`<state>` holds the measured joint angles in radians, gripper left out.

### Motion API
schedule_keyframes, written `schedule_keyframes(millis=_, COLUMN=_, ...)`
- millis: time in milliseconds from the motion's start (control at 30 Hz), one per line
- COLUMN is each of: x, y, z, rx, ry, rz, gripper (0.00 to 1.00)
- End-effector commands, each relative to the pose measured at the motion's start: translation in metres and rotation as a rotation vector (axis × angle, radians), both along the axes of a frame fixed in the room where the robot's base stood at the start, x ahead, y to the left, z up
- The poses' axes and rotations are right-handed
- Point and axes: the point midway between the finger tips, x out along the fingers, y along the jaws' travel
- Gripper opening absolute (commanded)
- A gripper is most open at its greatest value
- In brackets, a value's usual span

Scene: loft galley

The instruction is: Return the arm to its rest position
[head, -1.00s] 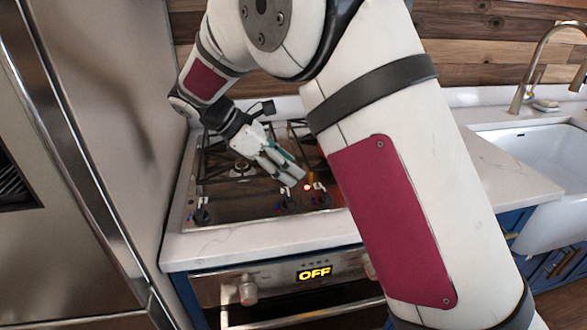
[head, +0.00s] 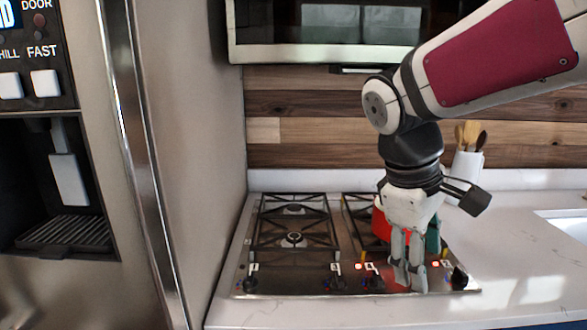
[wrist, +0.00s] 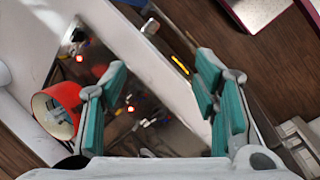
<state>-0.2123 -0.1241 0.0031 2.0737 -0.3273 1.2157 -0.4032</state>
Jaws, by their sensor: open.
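My arm reaches in from the upper right of the head view and bends down at the wrist. My gripper (head: 409,280) points down over the front right of the stovetop, by the knobs. It is open, and the wrist view (wrist: 160,75) shows its teal finger pads apart with nothing between them. The gripper partly hides a red vessel (head: 381,224) on the right side of the stove. The red vessel also shows in the wrist view (wrist: 66,97), left of the fingers, with a pale inside. I cannot tell whether the gripper touches the knobs.
The gas stovetop (head: 345,285) has black grates and several front knobs. A steel fridge (head: 190,170) stands left. A hood or microwave (head: 300,52) hangs above. A white utensil crock (head: 467,163) stands behind my wrist. The right counter (head: 515,250) is clear up to the sink (head: 565,222).

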Motion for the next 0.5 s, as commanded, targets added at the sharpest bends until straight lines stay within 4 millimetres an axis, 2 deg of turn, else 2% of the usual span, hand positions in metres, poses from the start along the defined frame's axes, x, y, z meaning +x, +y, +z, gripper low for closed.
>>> schedule_keyframes(millis=33, x=-0.019, y=-0.005, z=0.006, rx=0.038, ry=-0.042, rz=-0.06, gripper=0.55)
schedule_keyframes(millis=300, x=-0.097, y=-0.01, z=0.007, rx=0.247, ry=-0.243, rz=-0.388, gripper=0.55)
schedule_keyframes(millis=500, x=-0.136, y=-0.007, z=-0.002, rx=0.374, ry=-0.354, rz=-0.581, gripper=0.55)
